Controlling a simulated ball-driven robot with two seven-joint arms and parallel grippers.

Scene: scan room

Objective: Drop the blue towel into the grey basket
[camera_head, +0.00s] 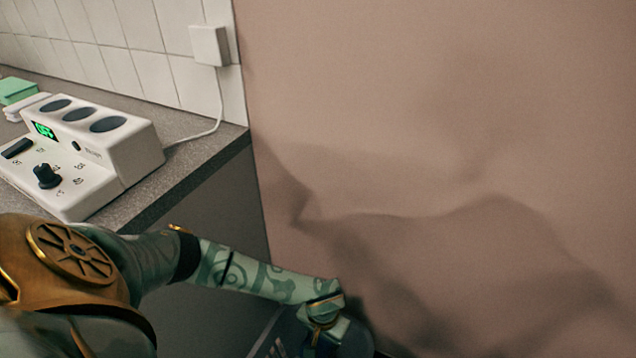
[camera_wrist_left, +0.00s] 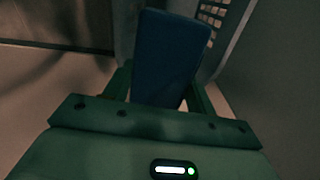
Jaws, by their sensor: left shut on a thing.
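The blue towel (camera_wrist_left: 170,58) is a dark blue folded block in the left wrist view. It sits between the two fingers of my left gripper (camera_head: 328,325), which is shut on it. The grey basket (camera_wrist_left: 232,22) shows behind the towel in that view, with a slotted wall at the upper right. Part of the basket also shows at the bottom edge of the head view (camera_head: 283,338), beside and below my left gripper. The towel hides much of the basket's inside in the wrist view. My right gripper is not in view.
A grey counter (camera_head: 205,168) at the left carries a white device (camera_head: 85,150) with a black knob and green display. Green and white items (camera_head: 18,92) lie behind it. A white wall plug (camera_head: 209,46) has a cable. A plain pinkish wall (camera_head: 440,110) fills the right.

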